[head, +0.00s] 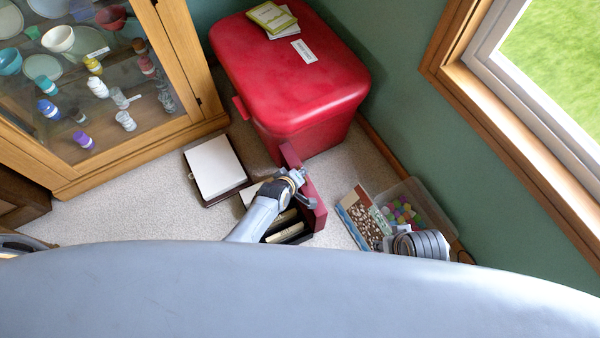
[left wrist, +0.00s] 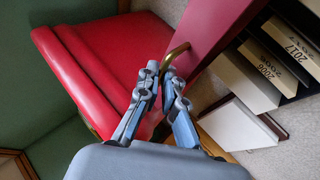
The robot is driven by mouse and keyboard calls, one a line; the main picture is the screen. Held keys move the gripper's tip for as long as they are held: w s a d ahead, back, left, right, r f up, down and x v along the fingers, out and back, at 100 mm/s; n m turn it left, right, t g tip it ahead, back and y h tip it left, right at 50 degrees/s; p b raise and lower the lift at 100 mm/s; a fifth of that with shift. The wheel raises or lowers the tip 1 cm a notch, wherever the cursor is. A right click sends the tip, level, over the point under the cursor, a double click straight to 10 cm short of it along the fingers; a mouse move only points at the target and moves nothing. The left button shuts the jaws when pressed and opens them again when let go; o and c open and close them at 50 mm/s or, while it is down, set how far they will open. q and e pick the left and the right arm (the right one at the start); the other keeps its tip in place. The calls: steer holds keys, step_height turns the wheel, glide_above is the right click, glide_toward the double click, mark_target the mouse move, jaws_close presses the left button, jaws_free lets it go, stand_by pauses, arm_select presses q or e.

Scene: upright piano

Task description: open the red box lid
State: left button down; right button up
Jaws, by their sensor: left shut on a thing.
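My left gripper (head: 296,180) is shut on a brass handle (left wrist: 176,52) on a dark red panel (head: 313,205). The panel also shows in the left wrist view (left wrist: 215,30). It stands tilted up beside an open dark compartment (head: 290,233) holding file-like items, some labelled with years. My arm hides part of the compartment. Behind it stands a large red box (head: 265,65) with a rounded top, which looks closed. It also shows in the left wrist view (left wrist: 95,75).
A booklet (head: 271,17) and a white card (head: 304,51) lie on the large box. A glass cabinet (head: 110,168) stands left, near a flat white-topped album (head: 215,167) on the floor. A clear bin (head: 402,192) with colourful pieces sits right, by the window wall.

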arm_select(q)
steer(key=shift+w+d+r, duration=0.15)
steer(key=shift+r, duration=0.05)
steer(key=c, duration=1.5)
jaws_free()
steer(key=shift+s, duration=0.2)
steer(key=v, duration=1.1)
steer(key=shift+s+a+r, duration=0.2)
steer(key=shift+r, duration=0.1)
